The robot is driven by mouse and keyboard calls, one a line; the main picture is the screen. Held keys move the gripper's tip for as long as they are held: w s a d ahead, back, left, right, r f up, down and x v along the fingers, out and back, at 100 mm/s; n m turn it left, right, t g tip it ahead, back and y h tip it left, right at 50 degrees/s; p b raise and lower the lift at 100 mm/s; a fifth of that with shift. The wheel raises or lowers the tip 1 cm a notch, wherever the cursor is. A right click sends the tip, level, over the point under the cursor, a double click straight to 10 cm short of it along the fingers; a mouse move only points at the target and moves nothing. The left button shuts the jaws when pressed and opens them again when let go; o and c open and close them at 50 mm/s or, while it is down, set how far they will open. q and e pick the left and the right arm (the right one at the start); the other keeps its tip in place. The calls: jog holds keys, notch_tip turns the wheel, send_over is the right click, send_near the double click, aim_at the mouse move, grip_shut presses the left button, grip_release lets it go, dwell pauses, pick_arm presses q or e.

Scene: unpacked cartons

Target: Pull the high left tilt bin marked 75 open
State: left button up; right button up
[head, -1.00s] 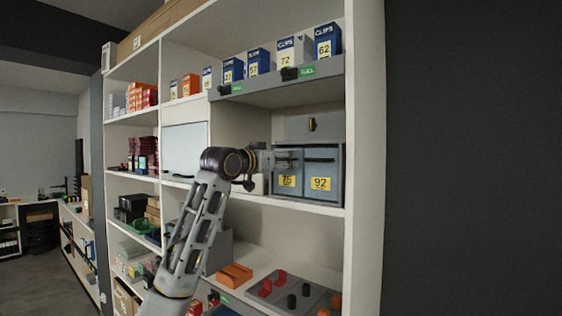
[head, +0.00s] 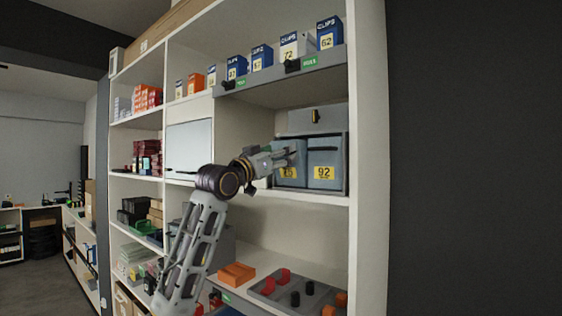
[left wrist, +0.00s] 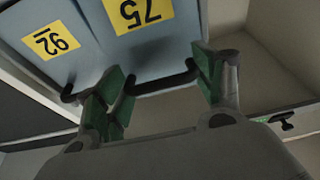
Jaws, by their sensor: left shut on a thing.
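The tilt bin marked 75 (head: 291,178) is a blue-grey bin with a yellow label, on the left of a pair in a shelf bay. It also shows large and upside down in the left wrist view (left wrist: 100,45). My left gripper (head: 285,157) is at its top edge in the head view, partly covering it. In the left wrist view, the green-padded fingers (left wrist: 163,85) are at the bin's black handle (left wrist: 160,83), shut on it. How far the bin leans out is hard to tell. My right gripper is not in view.
The bin marked 92 (head: 324,173) stands directly to the right. A grey panel with a black latch (head: 316,117) is above both. A shelf of numbered clip boxes (head: 292,47) runs higher up. Below are an orange block (head: 236,274) and a grey tray (head: 268,293).

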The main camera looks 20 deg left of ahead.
pick_arm(q)
jog(key=shift+s+a+f+t+h+b, duration=0.2)
jog(key=shift+s+f+t+b, duration=0.45)
jog(key=shift+b, duration=0.5)
jog(key=shift+s+a+f+t+h+b, duration=0.2)
jog(key=shift+s+f+t+b, duration=0.3)
jog(key=shift+f+b, duration=0.55)
jog(key=shift+s+a+f+t+h+b, duration=0.2)
jog(key=shift+s+f+t+b, duration=0.35)
jog(key=shift+b, duration=0.75)
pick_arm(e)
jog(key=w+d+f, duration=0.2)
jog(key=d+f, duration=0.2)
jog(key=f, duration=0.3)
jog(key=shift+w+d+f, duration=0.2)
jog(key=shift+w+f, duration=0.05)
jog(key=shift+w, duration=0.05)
pick_arm(q)
jog(key=shift+f, duration=0.1)
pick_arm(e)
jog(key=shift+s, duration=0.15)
pick_arm(q)
jog(key=shift+s+a, duration=0.15)
jog(key=o, duration=1.3)
jog(key=shift+c, duration=0.2)
jog(key=shift+s, duration=0.15)
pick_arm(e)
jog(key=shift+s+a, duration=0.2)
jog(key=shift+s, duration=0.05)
